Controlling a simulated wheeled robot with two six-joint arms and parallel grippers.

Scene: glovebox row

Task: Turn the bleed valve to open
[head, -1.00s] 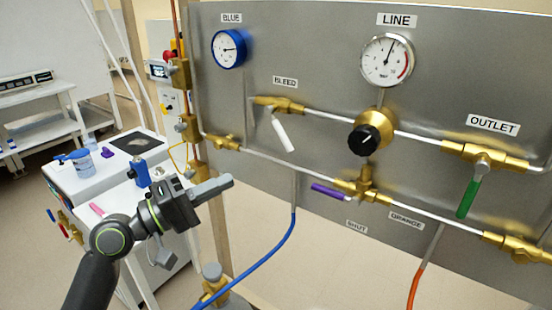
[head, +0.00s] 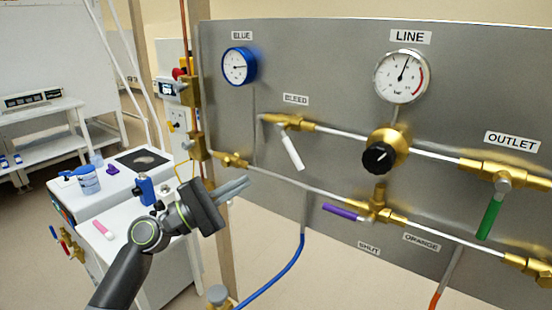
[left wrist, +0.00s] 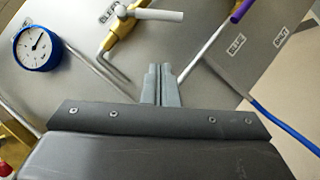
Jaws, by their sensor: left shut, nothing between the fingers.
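The bleed valve (head: 285,122) is a brass body with a white lever handle (head: 292,150), on the grey panel under the BLEED label. The handle slants down and right, away from the pipe's line. In the left wrist view the brass body (left wrist: 122,27) and white handle (left wrist: 155,14) show at the top, beyond the fingers. My left gripper (head: 247,182) is below and left of the handle, apart from it, with its fingers pointing right and slightly up. Its fingers (left wrist: 160,72) are together and empty. My right gripper is not in view.
A purple-handled valve (head: 342,212) is lower right of the bleed valve and a green-handled outlet valve (head: 488,218) is far right. The blue gauge (head: 239,66) is upper left. A pipe (head: 275,176) runs along the panel near my fingers. A blue hose (head: 285,268) hangs below.

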